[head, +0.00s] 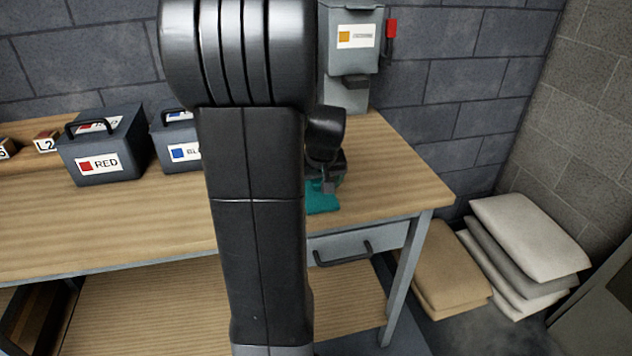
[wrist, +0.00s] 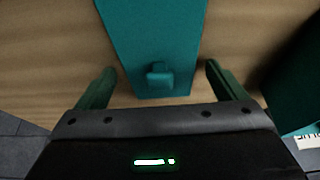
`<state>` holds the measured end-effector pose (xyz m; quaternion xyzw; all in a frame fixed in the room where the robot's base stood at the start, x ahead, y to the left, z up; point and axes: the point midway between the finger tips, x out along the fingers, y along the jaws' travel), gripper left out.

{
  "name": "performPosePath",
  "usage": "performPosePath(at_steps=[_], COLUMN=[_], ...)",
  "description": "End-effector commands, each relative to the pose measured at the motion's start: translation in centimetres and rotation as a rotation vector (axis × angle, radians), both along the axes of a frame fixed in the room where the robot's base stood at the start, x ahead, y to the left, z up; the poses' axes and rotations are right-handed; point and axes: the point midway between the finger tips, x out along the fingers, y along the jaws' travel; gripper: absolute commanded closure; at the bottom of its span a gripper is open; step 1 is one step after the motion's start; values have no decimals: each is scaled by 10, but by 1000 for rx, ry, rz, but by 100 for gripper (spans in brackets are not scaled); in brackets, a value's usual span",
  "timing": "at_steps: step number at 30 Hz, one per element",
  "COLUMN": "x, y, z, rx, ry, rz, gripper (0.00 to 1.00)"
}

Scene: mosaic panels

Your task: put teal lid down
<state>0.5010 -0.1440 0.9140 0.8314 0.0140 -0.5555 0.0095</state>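My gripper (wrist: 162,78) is open, with one finger on each side of the knob and clear gaps to both. In the head view my gripper (head: 327,184) is small and dark, over the lid.
A teal thing with a white label (wrist: 300,95) stands at the right edge of the wrist view. A RED box (head: 100,150) and a blue-labelled box (head: 178,135) stand on the bench. A grey dispenser (head: 352,60) is behind. Bench right of the lid is free.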

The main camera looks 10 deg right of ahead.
Motion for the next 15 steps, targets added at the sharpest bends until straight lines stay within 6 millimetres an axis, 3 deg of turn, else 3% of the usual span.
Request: performPosePath(at_steps=[10, 15], x=[0, -7], y=[0, -1], z=[4, 24], rx=[0, -1], ry=[-1, -5], rz=[0, 0], gripper=[8, 8])
